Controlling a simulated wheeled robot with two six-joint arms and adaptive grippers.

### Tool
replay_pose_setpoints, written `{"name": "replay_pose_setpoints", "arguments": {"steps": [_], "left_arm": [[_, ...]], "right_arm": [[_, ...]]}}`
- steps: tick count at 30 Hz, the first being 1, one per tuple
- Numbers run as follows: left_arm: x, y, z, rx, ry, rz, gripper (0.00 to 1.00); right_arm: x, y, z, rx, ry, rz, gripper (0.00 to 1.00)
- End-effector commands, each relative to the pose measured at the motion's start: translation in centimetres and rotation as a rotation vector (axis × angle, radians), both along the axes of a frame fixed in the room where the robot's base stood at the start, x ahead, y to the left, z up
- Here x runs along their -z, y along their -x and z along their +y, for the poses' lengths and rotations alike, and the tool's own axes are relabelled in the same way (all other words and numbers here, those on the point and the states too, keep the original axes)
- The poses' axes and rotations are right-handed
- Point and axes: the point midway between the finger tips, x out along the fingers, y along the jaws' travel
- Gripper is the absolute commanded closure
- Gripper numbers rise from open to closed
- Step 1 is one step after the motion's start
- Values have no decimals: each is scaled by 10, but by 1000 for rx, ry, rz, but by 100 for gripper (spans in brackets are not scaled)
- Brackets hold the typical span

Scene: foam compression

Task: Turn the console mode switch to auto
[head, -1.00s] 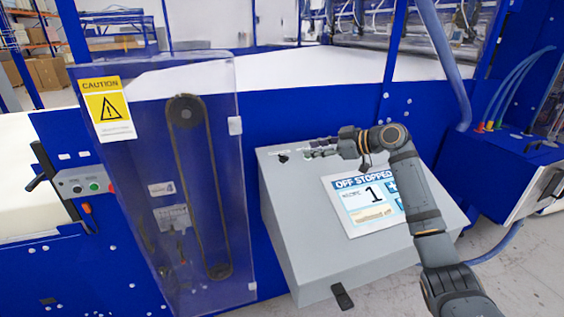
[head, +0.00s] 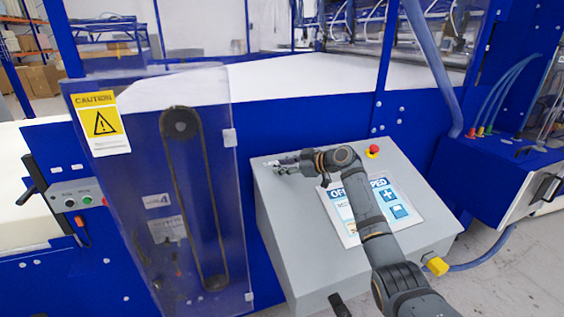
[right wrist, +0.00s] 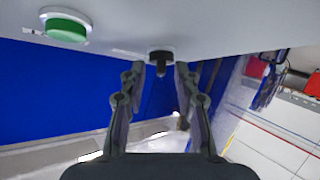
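The grey console (head: 290,235) stands in front of the blue machine, with a tilted top. Its screen (head: 398,197) shows a blue header that my right arm partly covers; "OF" and "PED" are readable. My right gripper (head: 277,164) is over the upper left of the console top. In the right wrist view the right gripper (right wrist: 160,70) has its fingers apart, one on each side of a small black knob (right wrist: 158,56), which looks like the mode switch. I cannot tell whether the fingers touch it. The switch's setting is not readable. My left gripper is not in view.
A green button (right wrist: 66,25) sits beside the knob. A red button (head: 373,150) is at the console's upper right corner. A clear guard panel (head: 205,215) with a caution sign stands left of the console. A blue machine unit (head: 490,185) with hoses is at the right.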

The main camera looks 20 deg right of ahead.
Motion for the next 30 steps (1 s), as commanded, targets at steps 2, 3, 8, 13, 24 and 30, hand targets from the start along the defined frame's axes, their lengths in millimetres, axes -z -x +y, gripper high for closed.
{"name": "replay_pose_setpoints", "arguments": {"steps": [2,3,8,13,24,30], "left_arm": [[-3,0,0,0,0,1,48],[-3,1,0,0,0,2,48],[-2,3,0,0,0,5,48],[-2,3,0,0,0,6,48],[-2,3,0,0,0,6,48],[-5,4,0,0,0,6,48]], "right_arm": [[1,-4,3,0,1,1,68],[2,-5,4,0,1,1,68],[4,-5,4,1,2,0,68],[4,-5,4,0,2,1,81],[3,-5,4,9,-1,-1,100],[4,-4,5,68,-25,0,100]]}}
